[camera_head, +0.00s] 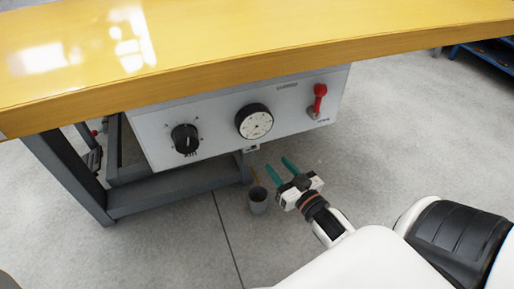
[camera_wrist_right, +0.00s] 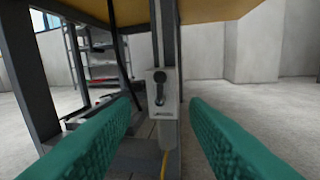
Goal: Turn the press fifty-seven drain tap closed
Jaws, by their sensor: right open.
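In the right wrist view a small grey box (camera_wrist_right: 162,88) is fixed to an upright grey leg. It carries a dark lever (camera_wrist_right: 159,88) that hangs down from a round pivot; I take this for the drain tap, though its label is unreadable. In the head view only a small pale part of it (camera_head: 252,148) shows below the panel. My right gripper (camera_head: 281,168) is open and empty, its green fingers apart. In the wrist view the fingers (camera_wrist_right: 160,125) stand on either side of the box, short of it and not touching. My left gripper is out of view.
A white panel (camera_head: 215,125) under the yellow bench top (camera_head: 250,45) bears a black knob (camera_head: 185,139), a dial gauge (camera_head: 254,121) and a red-handled lever (camera_head: 319,100). A grey cup (camera_head: 258,201) stands on the floor below.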

